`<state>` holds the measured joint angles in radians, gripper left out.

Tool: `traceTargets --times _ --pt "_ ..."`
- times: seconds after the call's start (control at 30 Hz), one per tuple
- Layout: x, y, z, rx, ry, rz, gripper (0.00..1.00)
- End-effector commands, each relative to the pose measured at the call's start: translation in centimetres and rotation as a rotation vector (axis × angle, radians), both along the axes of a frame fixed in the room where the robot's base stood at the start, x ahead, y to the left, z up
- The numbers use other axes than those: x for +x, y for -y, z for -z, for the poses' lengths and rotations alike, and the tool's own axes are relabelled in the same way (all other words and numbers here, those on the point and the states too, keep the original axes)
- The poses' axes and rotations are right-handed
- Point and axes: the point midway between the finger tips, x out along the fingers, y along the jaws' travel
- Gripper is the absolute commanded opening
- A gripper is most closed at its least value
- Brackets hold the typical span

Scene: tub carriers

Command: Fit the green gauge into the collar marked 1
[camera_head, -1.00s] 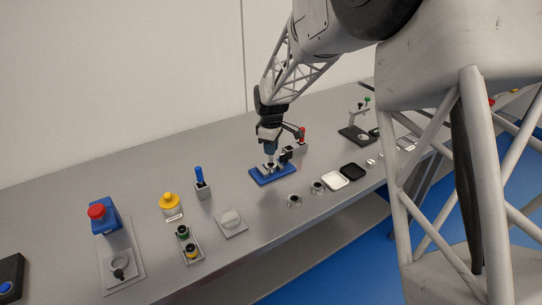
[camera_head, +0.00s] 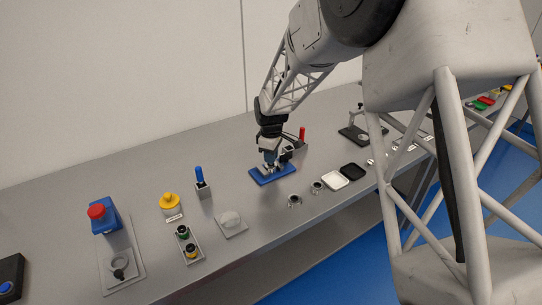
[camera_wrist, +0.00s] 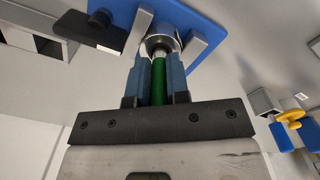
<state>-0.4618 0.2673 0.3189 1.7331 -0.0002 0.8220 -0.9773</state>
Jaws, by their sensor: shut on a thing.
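The green gauge (camera_wrist: 158,82) stands between the two blue fingers of my gripper (camera_wrist: 158,78) in the wrist view. The fingers are shut on it. Its far, metal-coloured end is at a round metal collar (camera_wrist: 160,44); how deep it sits in the collar I cannot tell. The collar is between two grey upright blocks on a blue plate (camera_wrist: 203,22). I cannot read a number on it. In the head view my gripper (camera_head: 269,160) is low over the same blue plate (camera_head: 285,175), and the gauge is hidden there.
Two small metal rings (camera_head: 294,201) and a white tray (camera_head: 335,179) lie right of the plate. A black tray (camera_head: 353,170) is beyond. A blue-handled piece in a grey block (camera_head: 203,191) and a yellow knob (camera_head: 169,200) stand left.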

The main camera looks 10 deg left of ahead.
Motion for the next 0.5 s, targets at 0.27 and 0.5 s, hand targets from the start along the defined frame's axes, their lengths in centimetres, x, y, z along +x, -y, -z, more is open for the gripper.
traceTargets --times 0.27,0.5 --pt "-0.01 0.0 0.15 0.0 0.0 0.0 0.42" --pt "0.0 0.0 0.11 0.0 0.0 0.0 0.42"
